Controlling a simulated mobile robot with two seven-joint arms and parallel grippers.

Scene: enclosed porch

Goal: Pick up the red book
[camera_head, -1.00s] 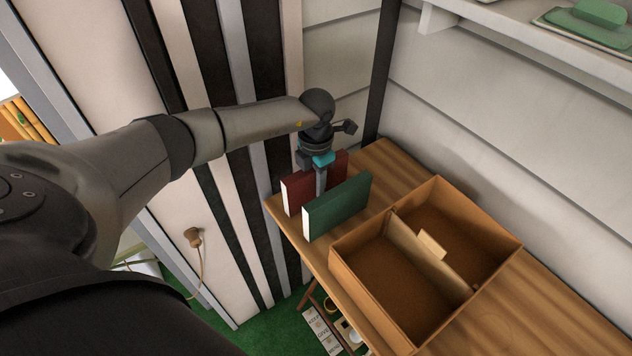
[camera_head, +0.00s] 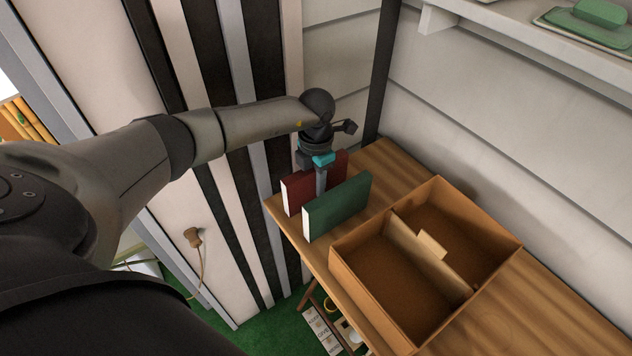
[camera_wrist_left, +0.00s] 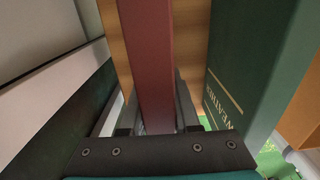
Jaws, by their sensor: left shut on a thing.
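The red book (camera_head: 298,190) stands upright on the wooden table near its left end. In the left wrist view, the red book (camera_wrist_left: 150,55) runs between the two fingers of my left gripper (camera_wrist_left: 155,115). My left gripper (camera_head: 321,180) comes down from above and is shut on the red book. In the head view the near finger hides part of the book. The book's lower edge is partly hidden by the green book, so I cannot tell whether it touches the table. My right gripper is not in view.
A green book (camera_head: 338,207) stands upright close beside the red one, to its right. A brown divided box (camera_head: 370,300) sits further right on the wooden table (camera_head: 545,300). A striped wall is behind the left end. A shelf (camera_head: 520,35) hangs at upper right.

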